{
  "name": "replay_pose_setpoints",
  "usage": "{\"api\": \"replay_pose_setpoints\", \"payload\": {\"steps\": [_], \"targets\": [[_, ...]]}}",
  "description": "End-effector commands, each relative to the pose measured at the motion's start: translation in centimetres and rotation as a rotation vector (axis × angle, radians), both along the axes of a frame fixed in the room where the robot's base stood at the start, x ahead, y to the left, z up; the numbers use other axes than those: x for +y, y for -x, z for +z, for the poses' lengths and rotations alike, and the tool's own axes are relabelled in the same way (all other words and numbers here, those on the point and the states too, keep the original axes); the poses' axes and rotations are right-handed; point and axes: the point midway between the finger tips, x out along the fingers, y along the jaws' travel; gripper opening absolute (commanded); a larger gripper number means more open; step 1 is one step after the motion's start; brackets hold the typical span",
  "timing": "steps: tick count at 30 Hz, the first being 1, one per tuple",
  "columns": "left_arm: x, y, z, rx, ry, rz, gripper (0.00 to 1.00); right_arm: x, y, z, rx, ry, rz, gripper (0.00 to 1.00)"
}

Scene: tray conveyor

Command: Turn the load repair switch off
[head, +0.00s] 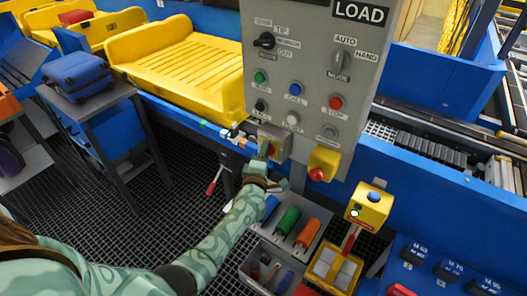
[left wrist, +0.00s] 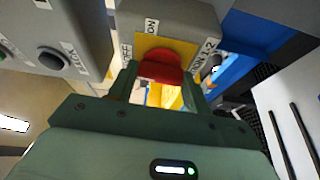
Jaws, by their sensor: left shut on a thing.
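The load repair switch is a small grey box (head: 284,143) below the LOAD panel (head: 300,75) in the head view. In the left wrist view its box (left wrist: 175,15) has a yellow plate (left wrist: 187,47) with OFF and ON labels and a red knob (left wrist: 160,68). My left gripper (head: 267,158) reaches up to the box from below. In the left wrist view its fingers (left wrist: 158,85) are on either side of the red knob, shut on it. The fingers partly hide the plate, and I cannot tell the knob's exact setting. My right gripper is out of view.
A red emergency button on a yellow box (head: 325,163) is just right of the switch. A yellow button box (head: 370,204) stands lower right. A tool tray (head: 262,252) lies below my forearm. A blue suitcase (head: 76,76) rests on a stand at left, near a yellow tray (head: 180,55).

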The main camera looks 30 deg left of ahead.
Motion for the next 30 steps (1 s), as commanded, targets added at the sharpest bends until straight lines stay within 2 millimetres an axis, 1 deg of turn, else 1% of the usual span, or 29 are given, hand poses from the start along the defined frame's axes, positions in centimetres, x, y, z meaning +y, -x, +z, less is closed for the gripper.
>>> {"api": "replay_pose_setpoints", "payload": {"steps": [1, 6, 20, 21, 22, 23, 30], "targets": [[0.05, 0.03, 0.09, 0.003, 0.014, 0.001, 0.26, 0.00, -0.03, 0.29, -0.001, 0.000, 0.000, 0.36], [0.06, 0.04, 0.00, 0.007, 0.047, 0.001, 0.26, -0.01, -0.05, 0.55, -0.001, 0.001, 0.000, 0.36], [0.07, 0.04, -0.10, 0.009, 0.060, 0.001, 0.26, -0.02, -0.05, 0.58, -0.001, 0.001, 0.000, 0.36], [0.07, 0.04, -0.10, 0.009, 0.060, 0.001, 0.57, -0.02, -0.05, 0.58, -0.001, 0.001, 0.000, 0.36], [0.06, 0.03, -0.10, 0.009, 0.060, 0.001, 0.66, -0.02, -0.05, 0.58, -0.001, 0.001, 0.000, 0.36], [0.06, 0.03, -0.09, 0.009, 0.060, 0.001, 0.71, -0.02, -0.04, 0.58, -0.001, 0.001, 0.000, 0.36], [0.03, 0.03, -0.03, 0.009, 0.058, 0.000, 0.71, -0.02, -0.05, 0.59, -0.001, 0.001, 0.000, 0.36]]}}
